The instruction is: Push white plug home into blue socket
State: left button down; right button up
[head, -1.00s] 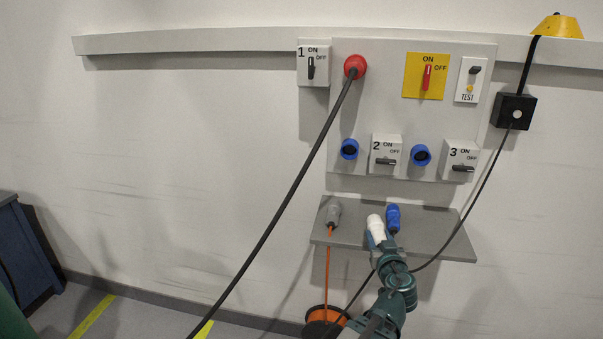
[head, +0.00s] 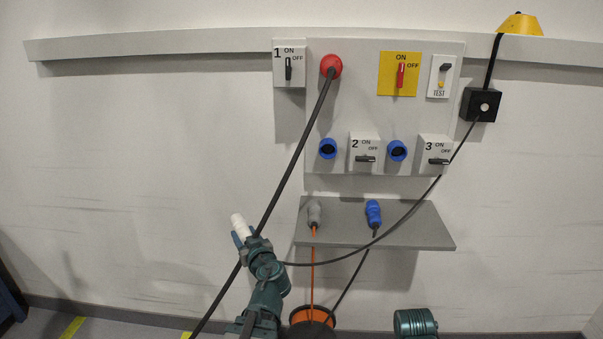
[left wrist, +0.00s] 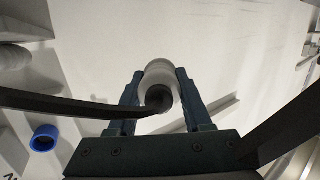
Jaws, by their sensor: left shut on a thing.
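My left gripper (head: 240,236) is shut on the white plug (head: 238,222), left of the shelf and well below the panel in the head view. The plug points up and slightly left. In the left wrist view the white plug (left wrist: 162,78) sits between both fingers, with its black cable end towards the camera. Two blue sockets are on the panel, a left one (head: 327,148) and a right one (head: 397,150), both apart from the plug. One blue socket (left wrist: 45,138) shows at lower left in the left wrist view. My right gripper is not seen.
A thick black cable hangs from the red plug (head: 331,66) and passes beside my left gripper. The grey shelf (head: 420,232) holds a grey connector (head: 314,213) and a blue connector (head: 373,212). Switch boxes 2 (head: 363,148) and 3 (head: 434,152) flank the right socket.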

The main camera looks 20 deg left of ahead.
pick_arm(q)
jog(key=shift+s+a, duration=0.2)
jog(key=shift+a, duration=0.2)
jog(key=shift+a+r, duration=0.1)
jog(key=shift+r, duration=0.1)
jog(key=w+d+r+m+t+h+p, duration=0.2)
jog(key=w+d+r+m+p, duration=0.3)
jog(key=d, duration=0.5)
jog(key=w+d+r+m+t+h+p, duration=0.1)
jog(key=w+d+r+m+h+p, duration=0.2)
jog(key=w+d+r+m+p, duration=0.3)
jog(key=shift+w+d+r+t+h+p, duration=0.4)
jog(key=shift+w+d+r+p, duration=1.6)
jog(key=shift+p, duration=1)
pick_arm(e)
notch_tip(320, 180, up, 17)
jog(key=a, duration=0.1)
pick_arm(q)
jog(key=shift+s+r, duration=0.3)
jog(key=shift+r, duration=0.15)
jog(key=shift+w, duration=0.1)
jog(key=shift+w+d+r+x, duration=0.1)
jog(key=shift+r+x, duration=0.05)
jog(key=shift+x, duration=0.75)
jog(key=shift+w+d+r+x, duration=0.1)
jog(key=shift+r+x, duration=0.1)
jog(key=shift+x, duration=0.75)
jog(key=shift+d+r+x, duration=0.1)
jog(key=shift+r+x, duration=0.05)
jog(key=shift+x, duration=0.75)
